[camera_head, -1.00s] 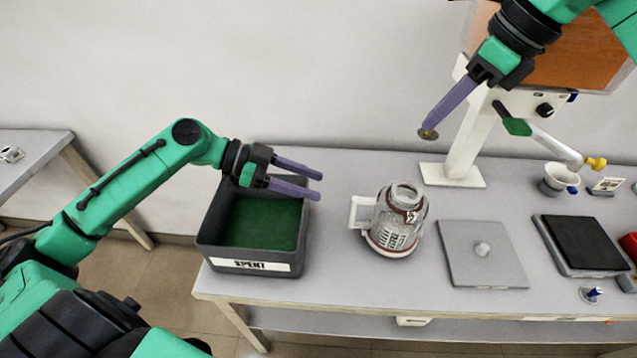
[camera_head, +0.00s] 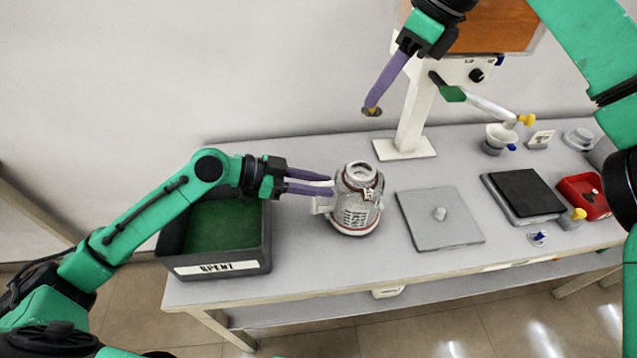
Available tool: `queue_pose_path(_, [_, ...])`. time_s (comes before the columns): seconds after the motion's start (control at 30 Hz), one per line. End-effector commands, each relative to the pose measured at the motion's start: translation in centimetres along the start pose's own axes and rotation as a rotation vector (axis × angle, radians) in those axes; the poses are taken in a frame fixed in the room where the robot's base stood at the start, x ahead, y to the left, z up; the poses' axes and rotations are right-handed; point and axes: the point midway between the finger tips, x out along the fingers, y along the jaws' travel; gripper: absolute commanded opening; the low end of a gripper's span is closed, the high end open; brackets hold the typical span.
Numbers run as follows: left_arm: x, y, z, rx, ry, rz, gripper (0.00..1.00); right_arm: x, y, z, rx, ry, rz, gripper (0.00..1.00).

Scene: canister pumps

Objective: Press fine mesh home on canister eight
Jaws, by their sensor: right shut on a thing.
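My right gripper (camera_head: 374,104) is shut on a small disc (camera_head: 370,112), dark with a brass-coloured part, likely the fine mesh. It is held in the air, above and behind the canister's top in the picture.
A dark bin (camera_head: 222,265) marked "SPENT" with a green inside stands left of the canister. A grey plate (camera_head: 455,222) with a knob lies right of it. A white stand (camera_head: 410,140) rises behind. A black pad (camera_head: 525,190) and red tray (camera_head: 580,190) are further right.

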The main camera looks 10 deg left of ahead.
Motion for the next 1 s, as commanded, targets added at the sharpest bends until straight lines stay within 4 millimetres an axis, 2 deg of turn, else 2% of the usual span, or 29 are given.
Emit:
queue_pose_path(0.03, [-0.01,0.0,0.01,0.0,0.0,0.0,0.07,0.0,0.0,0.0,0.0,0.0,0.0,0.0])
queue_pose_path(0.07, [-0.02,0.0,0.01,0.0,0.0,0.0,0.0,0.0,0.0,0.0,0.0,0.0,0.0,0.0])
queue_pose_path(1.0, [-0.04,-0.01,0.04,-0.001,-0.001,0.0,0.0,0.0,0.0,0.0,0.0,0.0,0.0,0.0])
